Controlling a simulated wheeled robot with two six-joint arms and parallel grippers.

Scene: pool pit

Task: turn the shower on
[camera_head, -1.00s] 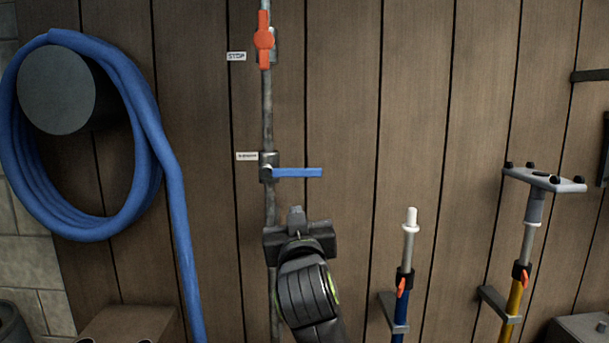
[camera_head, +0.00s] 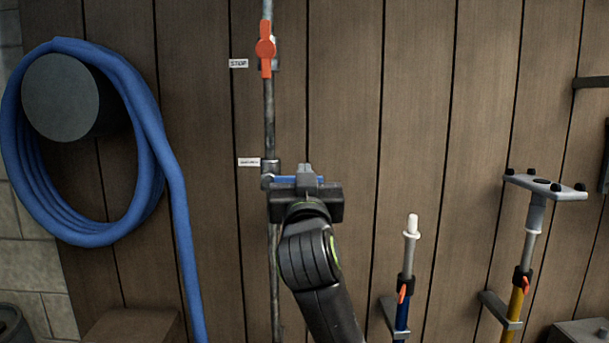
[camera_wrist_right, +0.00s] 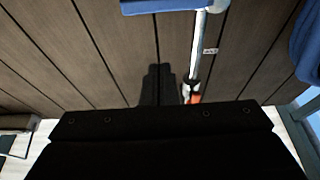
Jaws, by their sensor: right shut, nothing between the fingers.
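A blue lever (camera_head: 283,179) sticks out to the right from a valve on the grey vertical pipe, about horizontal. My right gripper (camera_head: 305,172) is in front of it and hides most of it; whether they touch I cannot tell. The gripper is shut and empty. My left gripper is not in view.
A red valve handle (camera_head: 266,48) stands upright higher on the pipe, beside a STOP label (camera_head: 239,63). A coiled blue hose (camera_head: 176,220) hangs at left. Poles with a white tip (camera_head: 411,226) and a grey head (camera_head: 545,184) stand at right. Wall between is clear.

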